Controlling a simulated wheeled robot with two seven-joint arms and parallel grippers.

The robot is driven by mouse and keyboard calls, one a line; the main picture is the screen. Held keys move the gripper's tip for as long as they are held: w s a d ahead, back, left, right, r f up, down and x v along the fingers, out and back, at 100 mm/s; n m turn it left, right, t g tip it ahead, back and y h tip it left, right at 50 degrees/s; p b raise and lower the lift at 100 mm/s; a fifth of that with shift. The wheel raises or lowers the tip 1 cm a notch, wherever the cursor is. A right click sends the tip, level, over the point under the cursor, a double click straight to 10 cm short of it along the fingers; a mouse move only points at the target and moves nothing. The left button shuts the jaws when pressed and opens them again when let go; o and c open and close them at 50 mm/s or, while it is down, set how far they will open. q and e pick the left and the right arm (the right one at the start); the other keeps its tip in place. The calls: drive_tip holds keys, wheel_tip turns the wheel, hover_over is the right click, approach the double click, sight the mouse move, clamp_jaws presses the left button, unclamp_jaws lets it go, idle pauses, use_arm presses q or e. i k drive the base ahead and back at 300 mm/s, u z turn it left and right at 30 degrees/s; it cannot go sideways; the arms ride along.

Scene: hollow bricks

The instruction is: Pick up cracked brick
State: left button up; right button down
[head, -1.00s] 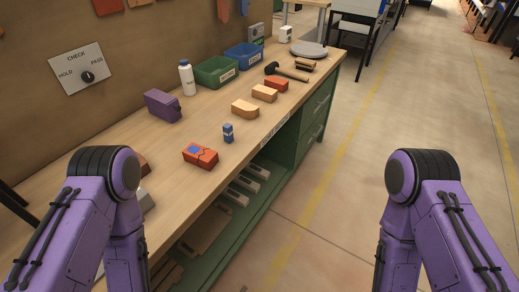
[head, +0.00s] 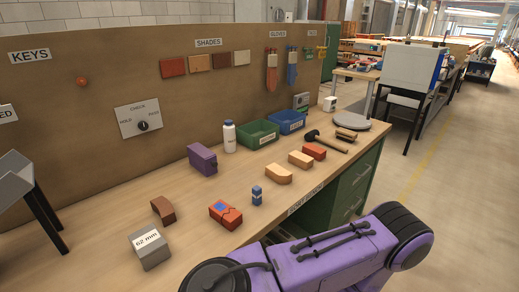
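The cracked brick (head: 225,215) is orange-red with a blue mark and a dark crack line on top. One purple arm of mine crosses the lower right of the head view, in front of the bench edge and to the right of the brick. Neither gripper shows, so I cannot see whether they are open or shut. Nothing hides the brick.
A grey block marked 62 mm (head: 150,250) and a brown brick (head: 163,209) lie to the left. A purple block (head: 202,159), white bottle (head: 229,137), green bin (head: 259,136) and blue bin (head: 291,123) stand behind. Tan bricks (head: 279,174) and a mallet (head: 328,142) lie right.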

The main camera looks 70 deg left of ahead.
sight(226, 215)
drive_tip(key=z, duration=0.1)
drive_tip(key=i, duration=1.25)
drive_tip(key=u, duration=1.85)
